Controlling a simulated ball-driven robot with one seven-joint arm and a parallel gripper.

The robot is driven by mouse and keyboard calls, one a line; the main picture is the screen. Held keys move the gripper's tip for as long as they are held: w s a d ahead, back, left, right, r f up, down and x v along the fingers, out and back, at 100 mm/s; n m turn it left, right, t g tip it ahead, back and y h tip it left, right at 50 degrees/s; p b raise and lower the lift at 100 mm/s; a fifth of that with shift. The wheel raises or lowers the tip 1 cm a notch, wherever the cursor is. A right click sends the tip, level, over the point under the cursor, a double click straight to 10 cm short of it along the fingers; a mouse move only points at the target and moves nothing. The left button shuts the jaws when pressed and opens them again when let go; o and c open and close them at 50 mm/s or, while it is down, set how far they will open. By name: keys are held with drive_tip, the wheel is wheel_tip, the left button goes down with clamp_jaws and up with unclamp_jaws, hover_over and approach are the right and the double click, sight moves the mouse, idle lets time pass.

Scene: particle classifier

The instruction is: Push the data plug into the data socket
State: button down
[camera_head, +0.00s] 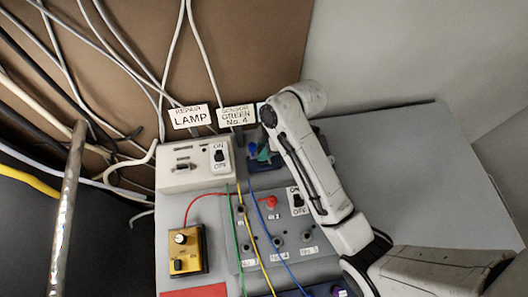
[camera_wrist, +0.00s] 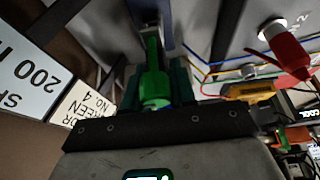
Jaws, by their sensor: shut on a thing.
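A green plug (camera_wrist: 152,82) stands upright in the middle of the wrist view, between the dark teal fingers of my gripper (camera_wrist: 153,88). My gripper is shut on it. The plug's narrow end points toward a grey-blue upright part (camera_wrist: 160,35), but I cannot tell whether they touch. In the head view my gripper (camera_head: 262,153) is at a dark blue block (camera_head: 268,166), right of the white switch box. My arm covers part of that spot, and the socket opening cannot be made out.
A white box (camera_head: 182,180) with an ON/OFF switch stands left of my gripper. Signs reading LAMP (camera_head: 190,117) and GREEN No. 4 (camera_head: 237,115) stand behind. Red, green, yellow and blue wires cross the panel (camera_head: 285,262) near a yellow device (camera_head: 182,250). The grey top at right is clear.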

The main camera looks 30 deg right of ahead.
drive_tip(key=s+a+r, duration=0.2)
drive_tip(key=s+r, duration=0.1)
drive_tip(key=s, duration=0.1)
drive_tip(key=s+a+r+p, duration=0.1)
drive_tip(key=s+a+r, duration=0.1)
drive_tip(key=s+r, duration=0.1)
drive_tip(key=s+a+r, duration=0.2)
drive_tip(key=s+r, duration=0.1)
drive_tip(key=s, duration=0.2)
drive_tip(key=shift+s+a+r, duration=0.15)
drive_tip(key=shift+a+r, duration=0.05)
